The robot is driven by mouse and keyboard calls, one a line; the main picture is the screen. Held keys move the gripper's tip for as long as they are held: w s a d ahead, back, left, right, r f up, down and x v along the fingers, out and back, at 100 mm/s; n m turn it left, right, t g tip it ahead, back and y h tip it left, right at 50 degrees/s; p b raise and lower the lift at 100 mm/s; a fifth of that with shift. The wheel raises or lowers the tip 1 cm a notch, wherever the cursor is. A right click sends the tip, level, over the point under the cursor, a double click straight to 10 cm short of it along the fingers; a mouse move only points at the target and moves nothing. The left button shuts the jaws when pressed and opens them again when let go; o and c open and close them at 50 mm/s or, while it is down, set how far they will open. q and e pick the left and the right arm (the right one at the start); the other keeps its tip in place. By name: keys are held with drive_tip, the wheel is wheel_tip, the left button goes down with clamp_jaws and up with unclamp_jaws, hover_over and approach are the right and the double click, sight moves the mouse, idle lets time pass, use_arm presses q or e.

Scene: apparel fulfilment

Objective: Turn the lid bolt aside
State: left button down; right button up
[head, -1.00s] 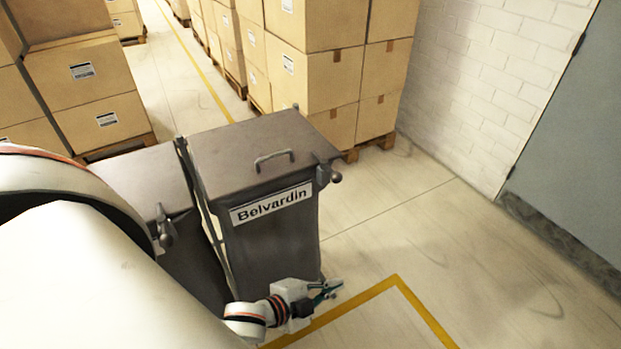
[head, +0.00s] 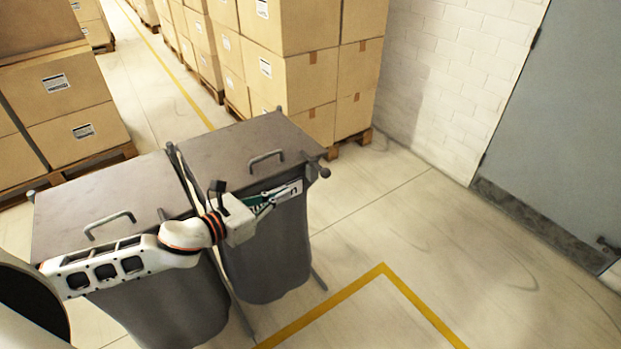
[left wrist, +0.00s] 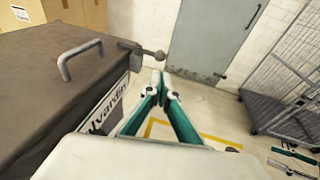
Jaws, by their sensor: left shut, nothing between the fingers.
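The dark grey bin (head: 262,255) on the right has a flat lid (head: 235,150) with a bar handle (head: 266,158). The lid bolt (head: 322,172), with a round knob, sticks out at the lid's front right corner. In the left wrist view the bolt (left wrist: 148,51) shows just beyond and above my fingertips, apart from them. My left gripper (head: 288,190), with green fingers, is shut and empty in front of the bin's white label (head: 293,189), partly hiding it. In the left wrist view my left gripper (left wrist: 162,82) has its fingertips together. My right gripper is not in view.
A second grey bin (head: 95,205) stands at the left, under my left arm. Boxes (head: 300,80) on pallets stand behind. A grey door (head: 560,130) is at the right, and a wire cage trolley (left wrist: 285,85) shows in the left wrist view. The floor at right is clear.

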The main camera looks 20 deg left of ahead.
sight(322, 175)
use_arm(q)
drive_tip(key=p+x, duration=0.1)
drive_tip(key=x, duration=1.1)
